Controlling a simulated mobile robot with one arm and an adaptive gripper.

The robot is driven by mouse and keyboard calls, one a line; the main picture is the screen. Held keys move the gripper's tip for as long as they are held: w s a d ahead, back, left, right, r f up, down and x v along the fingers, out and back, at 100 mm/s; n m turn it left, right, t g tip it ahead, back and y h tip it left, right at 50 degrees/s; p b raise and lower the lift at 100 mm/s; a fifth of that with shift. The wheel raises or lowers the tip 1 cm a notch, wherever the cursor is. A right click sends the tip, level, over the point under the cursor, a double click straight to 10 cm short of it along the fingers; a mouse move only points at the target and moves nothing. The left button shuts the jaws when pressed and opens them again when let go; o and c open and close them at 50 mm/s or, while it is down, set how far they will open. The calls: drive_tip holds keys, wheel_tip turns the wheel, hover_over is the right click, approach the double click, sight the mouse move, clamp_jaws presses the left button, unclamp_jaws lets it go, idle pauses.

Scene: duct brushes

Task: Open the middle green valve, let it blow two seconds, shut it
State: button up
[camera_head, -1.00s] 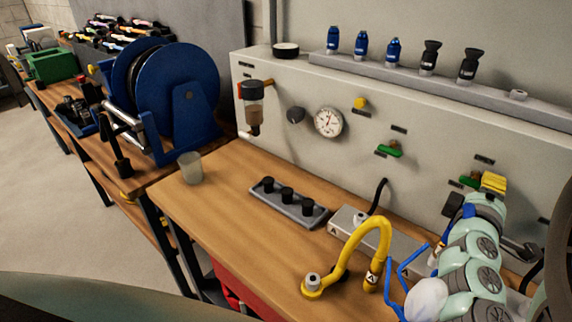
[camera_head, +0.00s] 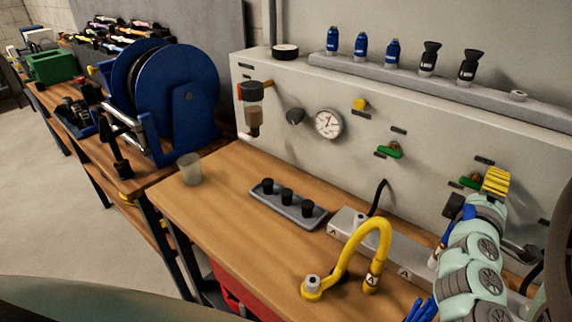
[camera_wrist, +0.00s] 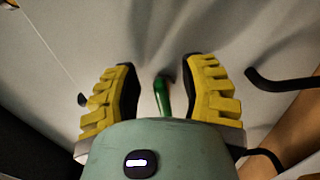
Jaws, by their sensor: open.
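A green valve handle (camera_head: 470,181) sits on the pale panel, just left of my gripper (camera_head: 496,181), which partly covers that spot. Another green valve handle (camera_head: 389,149) lies roughly level on the panel further left. In the wrist view, my gripper's two yellow ribbed fingers (camera_wrist: 160,90) stand wide apart. A green handle (camera_wrist: 161,95) shows in the gap between them, with clear space on both sides. Its lower end is cut off by my gripper's body. My arm hides part of the panel at the right, so any valve there cannot be seen.
A round gauge (camera_head: 328,124) and a yellow knob (camera_head: 360,104) are on the panel. Below, a yellow hose (camera_head: 376,245) arches over the wooden bench (camera_head: 240,218), near a black-knobbed block (camera_head: 287,205). Bottles (camera_head: 361,43) stand on the shelf above.

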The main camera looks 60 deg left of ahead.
sight(481, 165)
drive_tip(key=n+p, duration=0.1)
drive_tip(key=p, duration=0.1)
drive_tip(key=r+n+p, duration=0.1)
drive_tip(key=n+p, duration=0.1)
drive_tip(key=shift+a+r, duration=0.15)
drive_tip(key=shift+r, duration=0.1)
drive_tip(key=n+p, duration=0.4)
drive_tip(key=p, duration=0.1)
drive_tip(key=r+n+p, duration=0.1)
drive_tip(key=n+p, duration=0.1)
drive_tip(key=shift+s+a+p, duration=0.15)
drive_tip(key=shift+a+p, duration=0.15)
drive_tip(key=n+p, duration=0.4)
drive_tip(key=p, duration=0.1)
drive_tip(key=a+n+p, duration=0.1)
drive_tip(key=n+p, duration=0.1)
drive_tip(key=p, duration=0.1)
drive_tip(key=shift+s+a+r, duration=0.1)
drive_tip(key=shift+s+r, duration=0.05)
drive_tip(key=shift+r, duration=0.15)
drive_tip(key=shift+s+a+f+n+p, duration=0.1)
drive_tip(key=shift+a+n+p, duration=0.05)
drive_tip(key=shift+n+p, duration=0.65)
drive_tip(key=shift+a+f+n+p, duration=0.1)
drive_tip(key=shift+n+p, duration=0.6)
drive_tip(key=shift+p, duration=0.1)
